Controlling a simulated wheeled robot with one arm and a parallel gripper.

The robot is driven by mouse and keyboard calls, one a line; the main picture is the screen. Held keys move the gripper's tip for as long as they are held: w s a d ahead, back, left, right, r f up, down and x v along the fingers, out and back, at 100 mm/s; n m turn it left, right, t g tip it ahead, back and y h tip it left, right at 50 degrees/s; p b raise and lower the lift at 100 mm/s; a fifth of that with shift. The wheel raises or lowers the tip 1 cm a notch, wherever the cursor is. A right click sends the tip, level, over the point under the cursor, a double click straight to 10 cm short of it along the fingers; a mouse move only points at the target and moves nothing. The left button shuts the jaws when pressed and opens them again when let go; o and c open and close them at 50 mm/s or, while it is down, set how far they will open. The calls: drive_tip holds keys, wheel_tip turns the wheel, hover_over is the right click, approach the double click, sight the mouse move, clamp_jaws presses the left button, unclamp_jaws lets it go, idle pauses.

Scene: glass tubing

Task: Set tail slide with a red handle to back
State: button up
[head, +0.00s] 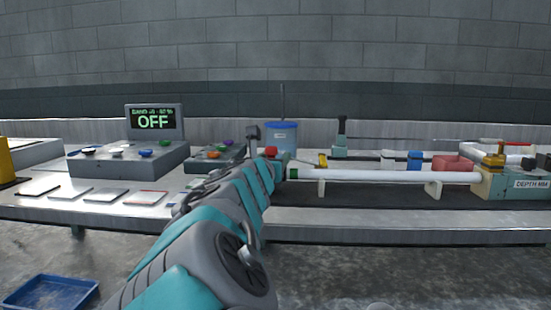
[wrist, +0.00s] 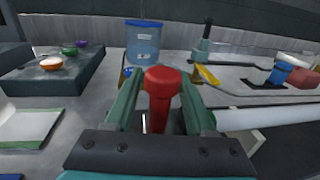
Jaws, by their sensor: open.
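The red handle (wrist: 162,95) of the tail slide stands upright in the middle of the wrist view, between the two green fingers of my gripper (wrist: 160,82). My gripper is open, with one finger on each side of the handle; I cannot tell whether either finger touches it. In the head view the red handle (head: 271,151) shows as a small red top at the end of my arm, at the left end of the white tube (head: 385,176). The slide under the handle is mostly hidden by my gripper and arm.
A clear tub with a blue lid (head: 281,136) stands behind the handle. A box with coloured knobs (head: 216,158) and a display reading OFF (head: 154,122) are to the left. A green stand (head: 342,140), a blue-banded part (head: 415,160) and a red block (head: 453,164) are to the right.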

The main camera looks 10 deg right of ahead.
clamp_jaws()
idle(1.3)
